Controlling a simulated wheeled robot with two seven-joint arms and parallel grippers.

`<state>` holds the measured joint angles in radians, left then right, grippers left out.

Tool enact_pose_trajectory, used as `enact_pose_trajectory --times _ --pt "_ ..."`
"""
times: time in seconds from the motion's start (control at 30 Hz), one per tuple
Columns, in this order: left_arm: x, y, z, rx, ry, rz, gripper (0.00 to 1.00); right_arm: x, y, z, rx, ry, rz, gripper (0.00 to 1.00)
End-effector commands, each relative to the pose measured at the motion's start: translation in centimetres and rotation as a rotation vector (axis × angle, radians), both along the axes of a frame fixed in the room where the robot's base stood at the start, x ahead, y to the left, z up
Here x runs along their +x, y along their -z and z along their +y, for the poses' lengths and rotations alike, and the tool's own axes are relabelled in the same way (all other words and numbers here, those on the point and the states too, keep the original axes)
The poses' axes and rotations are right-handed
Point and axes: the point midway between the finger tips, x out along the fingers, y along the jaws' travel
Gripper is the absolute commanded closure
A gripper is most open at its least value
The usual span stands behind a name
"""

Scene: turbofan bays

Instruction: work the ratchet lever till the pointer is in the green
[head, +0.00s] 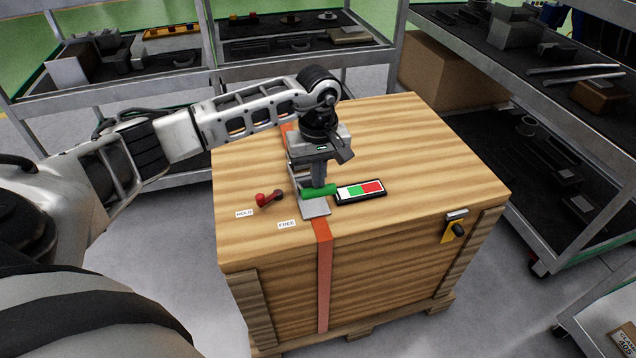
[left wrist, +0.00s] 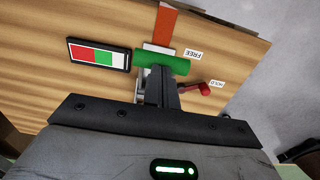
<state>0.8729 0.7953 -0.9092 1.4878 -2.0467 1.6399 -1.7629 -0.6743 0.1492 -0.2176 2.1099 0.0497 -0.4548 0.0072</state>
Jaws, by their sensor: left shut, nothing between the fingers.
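The ratchet lever's green handle (head: 318,190) lies across the orange strap on top of a wooden crate; it also shows in the left wrist view (left wrist: 162,61). A grey metal plate (head: 316,209) sits at its near side. The gauge (head: 361,190) beside it has white, green and red fields; I cannot make out its pointer. My left gripper (head: 317,181) points down at the green handle, shut and empty. Its fingertips (left wrist: 164,82) are right at the handle; I cannot tell whether they touch. My right gripper is not in view.
A small red lever (head: 263,199) points toward the HOLD label (head: 244,214); the FREE label (head: 286,225) is nearer the strap (head: 323,275). A yellow tag with a black knob (head: 454,230) is on the crate (head: 440,150). Loaded shelves stand behind and right.

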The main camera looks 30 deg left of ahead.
Motion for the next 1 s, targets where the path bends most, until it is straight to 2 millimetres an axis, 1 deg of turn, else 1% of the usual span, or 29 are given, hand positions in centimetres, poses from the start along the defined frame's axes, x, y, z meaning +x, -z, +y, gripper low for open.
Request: enact_pose_trajectory --times 0.03,0.1,0.43,0.8,1.0 --pt "0.0 -0.6 0.2 0.006 -0.004 0.000 1.00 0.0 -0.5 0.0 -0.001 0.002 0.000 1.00" --pt "0.0 -1.5 0.2 0.005 -0.003 0.000 1.00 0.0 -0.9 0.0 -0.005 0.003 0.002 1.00" --pt "0.0 -4.8 0.1 0.003 -0.002 0.000 1.00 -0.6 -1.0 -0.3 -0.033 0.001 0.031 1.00" --pt "0.0 -8.6 0.1 0.001 0.000 0.000 1.00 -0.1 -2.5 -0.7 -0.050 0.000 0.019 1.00" --pt "0.0 -9.8 0.0 0.001 0.000 0.002 1.00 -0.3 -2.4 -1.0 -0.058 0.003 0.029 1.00"
